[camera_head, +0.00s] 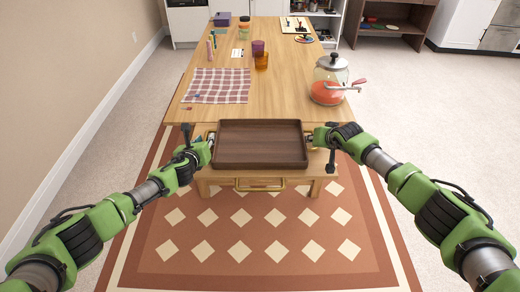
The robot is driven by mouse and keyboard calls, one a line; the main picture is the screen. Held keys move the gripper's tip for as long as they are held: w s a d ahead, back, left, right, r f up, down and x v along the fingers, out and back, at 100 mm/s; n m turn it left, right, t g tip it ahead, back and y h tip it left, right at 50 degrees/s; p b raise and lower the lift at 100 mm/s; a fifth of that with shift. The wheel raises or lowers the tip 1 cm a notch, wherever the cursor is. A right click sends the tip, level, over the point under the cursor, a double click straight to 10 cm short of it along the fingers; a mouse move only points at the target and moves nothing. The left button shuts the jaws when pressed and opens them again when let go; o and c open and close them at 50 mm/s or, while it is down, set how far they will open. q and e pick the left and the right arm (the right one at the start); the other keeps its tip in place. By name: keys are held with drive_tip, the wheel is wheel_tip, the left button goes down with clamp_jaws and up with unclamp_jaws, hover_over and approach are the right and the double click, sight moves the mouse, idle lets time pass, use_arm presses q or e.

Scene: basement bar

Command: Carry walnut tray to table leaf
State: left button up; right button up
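The walnut tray (260,161) is dark brown, rectangular and empty. It sits level at the near end of the long wooden table, over the pale table leaf (205,175) and covering most of it. I cannot tell whether its underside touches the leaf. My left gripper (210,140) is at the tray's left end and appears shut on it. My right gripper (311,139) is at its right end and also appears shut on it. The fingertips are small and partly hidden at the tray ends.
On the table (225,120) are a checked cloth (218,86), a glass jar with a crank and red contents (328,82), an amber cup (261,62) and a purple cup (257,47). A brass handle (259,186) is below the tray. The table's near middle is clear.

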use_arm(q)
drive_tip(key=shift+d+r, duration=0.1)
drive_tip(key=v, duration=1.1)
drive_tip(key=shift+s+r, duration=0.1)
drive_tip(key=shift+s, duration=0.3)
use_arm(e)
drive_tip(key=v, duration=1.2)
drive_tip(key=shift+a, duration=0.1)
